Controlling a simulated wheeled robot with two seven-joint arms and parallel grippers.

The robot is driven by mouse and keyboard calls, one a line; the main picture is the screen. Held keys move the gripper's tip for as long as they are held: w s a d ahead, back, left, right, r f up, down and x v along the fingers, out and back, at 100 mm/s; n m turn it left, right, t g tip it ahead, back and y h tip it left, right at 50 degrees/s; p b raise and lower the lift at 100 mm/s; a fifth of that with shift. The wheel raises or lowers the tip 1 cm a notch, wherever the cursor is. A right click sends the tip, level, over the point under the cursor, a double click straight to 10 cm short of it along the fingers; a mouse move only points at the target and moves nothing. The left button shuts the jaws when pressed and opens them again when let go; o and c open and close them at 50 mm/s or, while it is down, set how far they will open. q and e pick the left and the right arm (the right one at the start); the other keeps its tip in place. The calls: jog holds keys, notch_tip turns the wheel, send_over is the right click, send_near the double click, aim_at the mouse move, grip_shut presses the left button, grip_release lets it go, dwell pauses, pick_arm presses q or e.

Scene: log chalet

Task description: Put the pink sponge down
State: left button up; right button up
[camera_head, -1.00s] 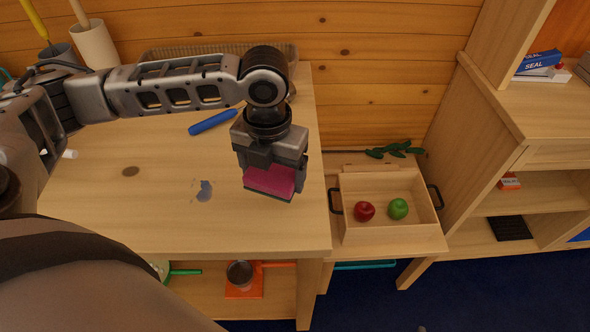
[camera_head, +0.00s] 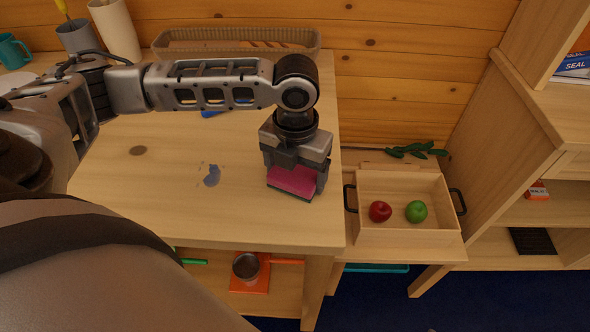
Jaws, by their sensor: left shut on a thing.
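The pink sponge (camera_head: 291,182) has a dark layer on its lower side. My left gripper (camera_head: 294,178) points down and is shut on the sponge. It holds the sponge over the right part of the wooden table (camera_head: 235,222), near the right edge. I cannot tell whether the sponge touches the tabletop. A blue-grey stain (camera_head: 211,176) lies on the table to the left of the sponge. My right gripper is not in view.
A wooden tray (camera_head: 408,238) with a red apple (camera_head: 380,211) and a green apple (camera_head: 416,211) stands to the right, lower. A basket (camera_head: 236,35) and a white container (camera_head: 116,32) stand at the back. The table's front middle is clear.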

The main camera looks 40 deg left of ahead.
aim_at(295, 172)
pick_arm(q)
jog(key=o, duration=0.9)
jog(key=shift+f, duration=0.15)
notch_tip(295, 172, up, 12)
jog(key=shift+r+p, duration=0.2)
jog(key=shift+p, duration=0.15)
jog(key=shift+f, duration=0.1)
